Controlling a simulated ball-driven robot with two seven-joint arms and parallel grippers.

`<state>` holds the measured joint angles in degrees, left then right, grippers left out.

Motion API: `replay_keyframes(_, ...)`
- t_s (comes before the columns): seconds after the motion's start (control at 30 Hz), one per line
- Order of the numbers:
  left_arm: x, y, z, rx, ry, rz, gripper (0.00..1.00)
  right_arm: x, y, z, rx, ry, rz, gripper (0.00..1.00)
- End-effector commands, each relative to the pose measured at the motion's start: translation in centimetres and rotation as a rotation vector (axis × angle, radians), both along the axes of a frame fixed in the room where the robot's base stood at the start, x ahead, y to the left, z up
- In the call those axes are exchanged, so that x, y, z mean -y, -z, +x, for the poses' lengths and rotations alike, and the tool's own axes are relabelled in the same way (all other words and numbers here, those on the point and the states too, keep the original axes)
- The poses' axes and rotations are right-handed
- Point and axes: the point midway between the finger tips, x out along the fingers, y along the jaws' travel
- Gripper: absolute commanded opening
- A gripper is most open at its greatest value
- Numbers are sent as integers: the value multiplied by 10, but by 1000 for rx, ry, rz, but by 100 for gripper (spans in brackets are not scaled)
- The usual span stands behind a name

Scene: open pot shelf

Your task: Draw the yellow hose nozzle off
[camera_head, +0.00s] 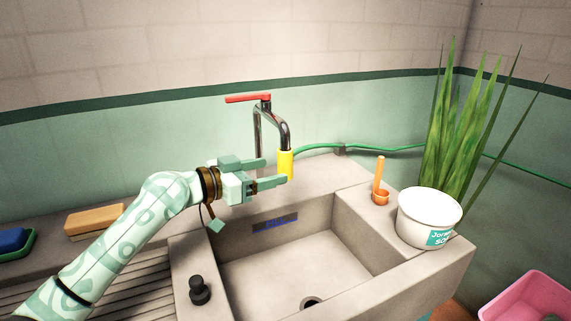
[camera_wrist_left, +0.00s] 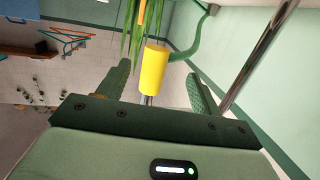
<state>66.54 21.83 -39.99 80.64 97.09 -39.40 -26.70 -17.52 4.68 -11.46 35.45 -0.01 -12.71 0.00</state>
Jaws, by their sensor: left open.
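The yellow hose nozzle (camera_head: 286,164) sits upright on the downturned end of the chrome faucet (camera_head: 284,130), which has a red lever on top. In the left wrist view the yellow nozzle (camera_wrist_left: 154,70) shows between and beyond the two open fingers (camera_wrist_left: 158,85), with visible gaps on both sides. My right gripper is in neither view.
The grey sink (camera_head: 300,262) lies below, with a black stopper (camera_head: 199,290) on its left ledge. A wooden brush (camera_head: 94,221) lies left, behind my arm.

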Motion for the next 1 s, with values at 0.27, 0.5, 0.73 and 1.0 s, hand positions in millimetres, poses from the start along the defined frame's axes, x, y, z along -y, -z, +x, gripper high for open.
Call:
replay_keyframes(0.27,30,8,20,-3,2,0,65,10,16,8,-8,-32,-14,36)
replay_keyframes(0.5,36,5,24,0,1,1,65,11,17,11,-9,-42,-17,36)
replay_keyframes(0.73,36,4,24,0,1,1,54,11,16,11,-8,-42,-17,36)
replay_keyframes(1.0,36,5,24,0,1,0,19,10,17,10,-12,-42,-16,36)
